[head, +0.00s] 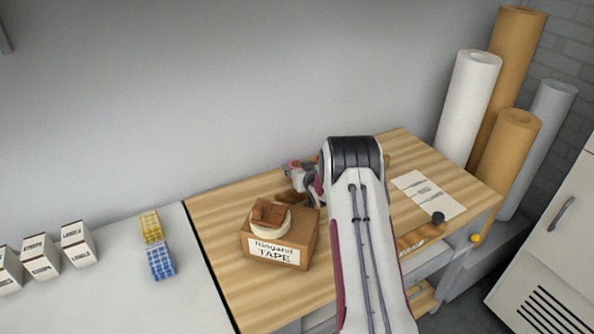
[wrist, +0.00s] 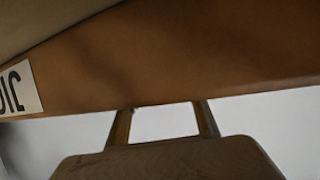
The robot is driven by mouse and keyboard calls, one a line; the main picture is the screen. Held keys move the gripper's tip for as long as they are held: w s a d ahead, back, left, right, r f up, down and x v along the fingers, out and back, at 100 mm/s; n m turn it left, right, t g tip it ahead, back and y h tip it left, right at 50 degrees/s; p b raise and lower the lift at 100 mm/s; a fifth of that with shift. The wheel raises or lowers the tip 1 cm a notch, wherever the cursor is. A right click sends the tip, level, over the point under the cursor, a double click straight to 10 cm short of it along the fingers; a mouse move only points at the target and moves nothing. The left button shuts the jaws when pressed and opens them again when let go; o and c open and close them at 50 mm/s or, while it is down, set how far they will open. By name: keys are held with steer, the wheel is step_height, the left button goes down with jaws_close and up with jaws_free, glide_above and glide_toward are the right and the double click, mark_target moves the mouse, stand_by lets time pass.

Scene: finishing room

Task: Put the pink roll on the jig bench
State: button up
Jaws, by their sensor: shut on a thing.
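The jig bench (head: 225,205) is the wood-topped table in the head view. My gripper (head: 303,178) is over its back part, left of my forearm, and partly hidden by it. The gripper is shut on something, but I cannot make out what. A small reddish patch (head: 292,165) shows at the gripper; I cannot tell whether it is the pink roll. No clearly pink roll shows elsewhere. In the wrist view, two tan bars (wrist: 165,122) reach up to a large brown surface (wrist: 180,65) with a partly cut-off white label (wrist: 20,90).
A brown box marked TAPE (head: 300,232), carrying a cream roll (head: 271,226) and brown pieces, stands left of my forearm. White sheets (head: 428,193) lie to the right. Tall paper rolls (head: 467,105) stand behind.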

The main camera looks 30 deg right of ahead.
steer(key=shift+f, duration=0.5)
steer(key=shift+f, duration=0.15)
steer(key=o, duration=1.1)
steer(key=shift+o, duration=0.2)
steer(key=shift+s+r, duration=0.2)
steer(key=shift+r, duration=0.05)
steer(key=shift+v, duration=3.55)
steer(key=shift+r, duration=0.1)
